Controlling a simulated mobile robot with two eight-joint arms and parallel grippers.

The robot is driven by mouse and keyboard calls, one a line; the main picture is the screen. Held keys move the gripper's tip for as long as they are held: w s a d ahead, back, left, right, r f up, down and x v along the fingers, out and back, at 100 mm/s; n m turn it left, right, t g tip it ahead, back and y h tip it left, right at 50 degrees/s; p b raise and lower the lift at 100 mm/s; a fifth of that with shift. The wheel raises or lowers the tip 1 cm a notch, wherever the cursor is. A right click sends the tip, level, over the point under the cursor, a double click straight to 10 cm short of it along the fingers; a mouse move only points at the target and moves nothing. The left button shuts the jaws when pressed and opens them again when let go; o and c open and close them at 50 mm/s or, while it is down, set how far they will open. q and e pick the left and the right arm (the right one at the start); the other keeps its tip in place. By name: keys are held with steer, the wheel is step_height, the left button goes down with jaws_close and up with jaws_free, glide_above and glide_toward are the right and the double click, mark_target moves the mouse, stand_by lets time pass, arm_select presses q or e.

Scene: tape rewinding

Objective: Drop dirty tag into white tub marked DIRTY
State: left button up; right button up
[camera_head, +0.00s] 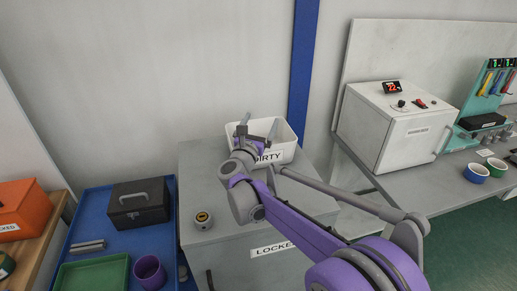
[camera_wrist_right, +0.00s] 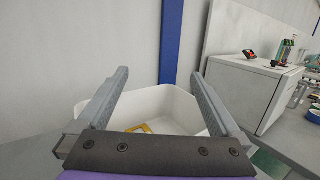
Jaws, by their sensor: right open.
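The white tub (camera_head: 287,139) marked DIRTY stands on the grey cabinet at the back; its label is partly covered by my arm. It also shows in the right wrist view (camera_wrist_right: 175,105). My right gripper (camera_head: 260,119) is at the tub, its fingers spread wide with nothing between them. In the right wrist view the open fingers (camera_wrist_right: 160,76) frame the tub. A small yellow piece (camera_wrist_right: 139,128) lies low inside the tub, partly hidden by the gripper body; I cannot tell whether it is the dirty tag. My left gripper is not in view.
A small round dark-and-yellow item (camera_head: 204,219) sits on the grey cabinet top (camera_head: 200,165). A blue tray (camera_head: 95,208) at left holds a black box (camera_head: 140,203), a green tray and a purple cup (camera_head: 149,272). A white oven-like box (camera_head: 400,125) stands on the right bench.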

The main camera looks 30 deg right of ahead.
steer(key=r+v, duration=0.1)
steer(key=v, duration=0.6)
steer(key=shift+f+b, duration=0.35)
steer(key=shift+f, duration=0.15)
